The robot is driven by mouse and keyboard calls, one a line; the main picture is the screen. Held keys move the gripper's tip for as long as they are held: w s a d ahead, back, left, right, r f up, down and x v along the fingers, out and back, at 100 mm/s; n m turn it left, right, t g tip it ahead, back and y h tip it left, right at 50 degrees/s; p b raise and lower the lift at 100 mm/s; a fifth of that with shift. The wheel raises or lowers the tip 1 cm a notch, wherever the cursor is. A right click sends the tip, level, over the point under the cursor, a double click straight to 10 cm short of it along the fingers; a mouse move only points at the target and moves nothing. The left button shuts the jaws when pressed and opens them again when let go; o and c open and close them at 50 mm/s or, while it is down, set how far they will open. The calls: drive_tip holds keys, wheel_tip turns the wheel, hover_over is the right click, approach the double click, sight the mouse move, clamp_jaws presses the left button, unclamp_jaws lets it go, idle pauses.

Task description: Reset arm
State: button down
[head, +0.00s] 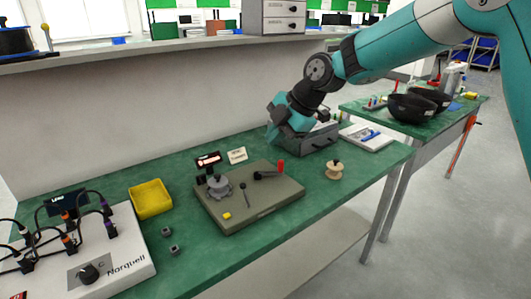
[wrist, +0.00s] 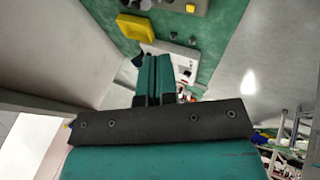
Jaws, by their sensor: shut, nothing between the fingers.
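My teal arm reaches in from the upper right in the head view. My gripper (head: 276,130) is by the back edge of the green bench (head: 340,190), in front of or above a grey drawer box (head: 318,140); I cannot tell whether they touch. In the wrist view my gripper (wrist: 155,68) shows its two teal fingers together with nothing between them. Beyond the fingers, a white box (wrist: 178,58) and a yellow tray (wrist: 134,28) show.
A grey fixture (head: 250,212) with a red-tipped lever stands mid-bench. A yellow tray (head: 150,198), a white Norquell box (head: 125,262) with cables, two small grey blocks and a beige knobbed part (head: 334,170) surround it. Black bowls (head: 410,108) sit on another table.

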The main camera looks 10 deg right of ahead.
drive_tip(key=shift+d+r, duration=0.2)
drive_tip(key=shift+r, duration=0.25)
